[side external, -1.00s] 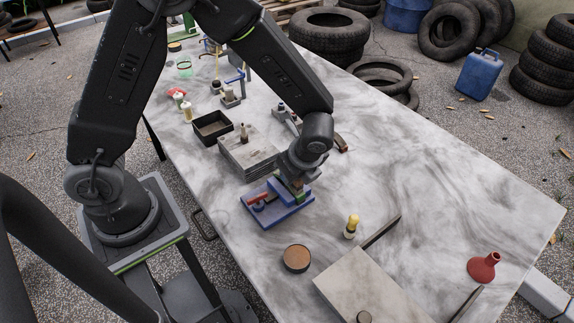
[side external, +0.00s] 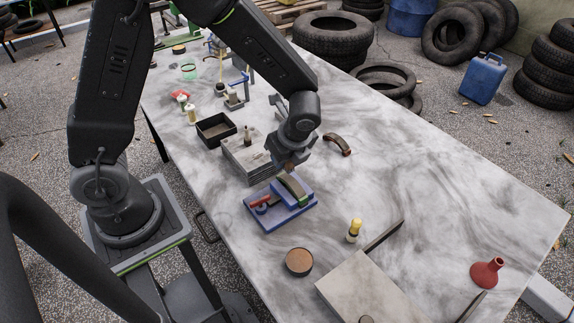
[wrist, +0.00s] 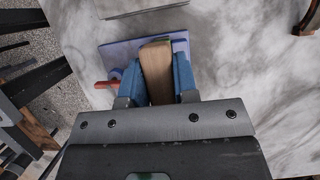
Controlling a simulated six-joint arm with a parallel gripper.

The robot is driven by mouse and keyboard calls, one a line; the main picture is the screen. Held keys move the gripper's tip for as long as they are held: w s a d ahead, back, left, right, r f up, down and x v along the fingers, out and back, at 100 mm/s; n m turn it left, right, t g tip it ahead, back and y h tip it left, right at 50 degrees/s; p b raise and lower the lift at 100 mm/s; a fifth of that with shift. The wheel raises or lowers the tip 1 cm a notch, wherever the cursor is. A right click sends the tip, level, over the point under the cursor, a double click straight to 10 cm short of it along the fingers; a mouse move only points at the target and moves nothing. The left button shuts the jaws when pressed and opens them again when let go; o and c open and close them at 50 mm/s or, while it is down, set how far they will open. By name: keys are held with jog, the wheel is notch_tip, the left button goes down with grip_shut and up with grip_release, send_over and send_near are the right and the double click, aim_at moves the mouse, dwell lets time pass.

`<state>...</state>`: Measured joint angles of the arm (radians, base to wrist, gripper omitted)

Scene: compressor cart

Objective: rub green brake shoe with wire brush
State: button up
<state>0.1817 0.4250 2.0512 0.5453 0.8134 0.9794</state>
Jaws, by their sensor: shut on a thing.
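The green brake shoe (side external: 303,198) sits in a blue fixture (side external: 265,219) with a red lever, and its curved top is grey-brown. My gripper (side external: 288,167) is just above and behind the shoe, pointing down. In the wrist view my blue-fingered gripper (wrist: 158,88) is shut on a wooden block, which looks like the back of the wire brush (wrist: 156,72). Its bristles are hidden. A sliver of green shows past the block, and the fixture plate (wrist: 118,50) lies below it. I cannot tell whether brush and shoe touch.
A stack of grey plates (side external: 246,160) and a black tray (side external: 215,129) stand behind the fixture. A brown curved shoe (side external: 338,145) lies to the right. A round tin (side external: 299,262), a yellow-topped bottle (side external: 354,230) and a flat slab (side external: 370,290) are in front. The right tabletop is mostly clear.

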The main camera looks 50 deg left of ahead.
jog(key=shift+r, duration=2.8)
